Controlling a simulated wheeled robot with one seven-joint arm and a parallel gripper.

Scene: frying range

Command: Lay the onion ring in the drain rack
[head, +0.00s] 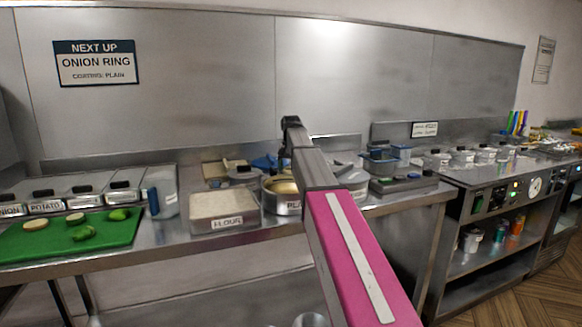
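I cannot make out an onion ring or a drain rack. My arm reaches up through the middle of the head view and ends in a dark part above the counter. No fingertips show, so my gripper and anything in it are hidden. A sign (96,63) on the back wall reads "NEXT UP, ONION RING, COATING: PLAIN". A bin labelled ONION (10,210) is at the far left edge, and one labelled POTATO (46,206) stands beside it.
A green board (120,237) holds pale slices and green pieces. A flour tray (222,211) and a round labelled pan (283,207), partly behind my arm, stand right of it. A unit with knobs and a dial (534,187) is at right, with small pots (462,156) behind. Wooden floor (530,285) is clear.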

